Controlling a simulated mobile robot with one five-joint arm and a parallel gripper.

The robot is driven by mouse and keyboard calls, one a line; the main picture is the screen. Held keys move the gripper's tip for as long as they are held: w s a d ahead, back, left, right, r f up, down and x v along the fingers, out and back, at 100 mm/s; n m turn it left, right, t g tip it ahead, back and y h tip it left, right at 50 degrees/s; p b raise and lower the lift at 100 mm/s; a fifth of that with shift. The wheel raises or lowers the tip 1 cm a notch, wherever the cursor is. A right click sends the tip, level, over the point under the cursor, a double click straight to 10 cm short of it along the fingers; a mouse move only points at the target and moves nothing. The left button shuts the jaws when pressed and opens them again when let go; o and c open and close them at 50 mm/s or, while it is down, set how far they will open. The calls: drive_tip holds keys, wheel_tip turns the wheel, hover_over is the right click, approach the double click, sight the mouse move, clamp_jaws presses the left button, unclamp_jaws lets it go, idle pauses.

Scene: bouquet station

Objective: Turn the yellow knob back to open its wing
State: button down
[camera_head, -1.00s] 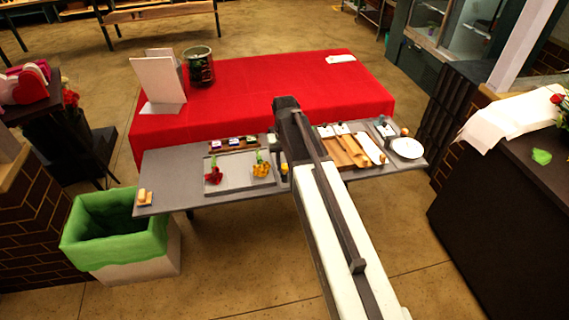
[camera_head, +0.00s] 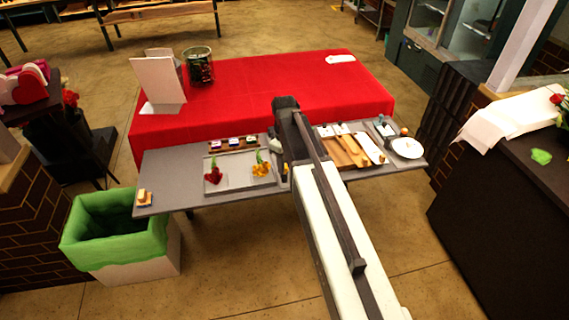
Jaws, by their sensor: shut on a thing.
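My gripper (camera_head: 280,161) points down at the grey table, just right of the flower tray, and is partly hidden by my dark arm. It appears shut on the yellow knob, which is covered by the gripper and arm. The knob's wing cannot be made out, nor how far it is turned.
On the grey table (camera_head: 180,196), a pale tray (camera_head: 237,180) holds a red flower (camera_head: 214,173) and a yellow flower (camera_head: 262,168). A wooden rack (camera_head: 232,146) stands behind it. Boards (camera_head: 343,150) and a white plate (camera_head: 406,148) lie right of my arm. A green-lined bin (camera_head: 90,258) stands front left.

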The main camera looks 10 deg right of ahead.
drive_tip(key=shift+n, duration=0.3)
idle(0.4)
drive_tip(key=c, duration=1.1)
unclamp_jaws()
drive_tip(key=shift+r, duration=0.1)
wheel_tip(320, 180, up, 8)
drive_tip(key=p, duration=0.8)
drive_tip(key=shift+f, duration=0.2)
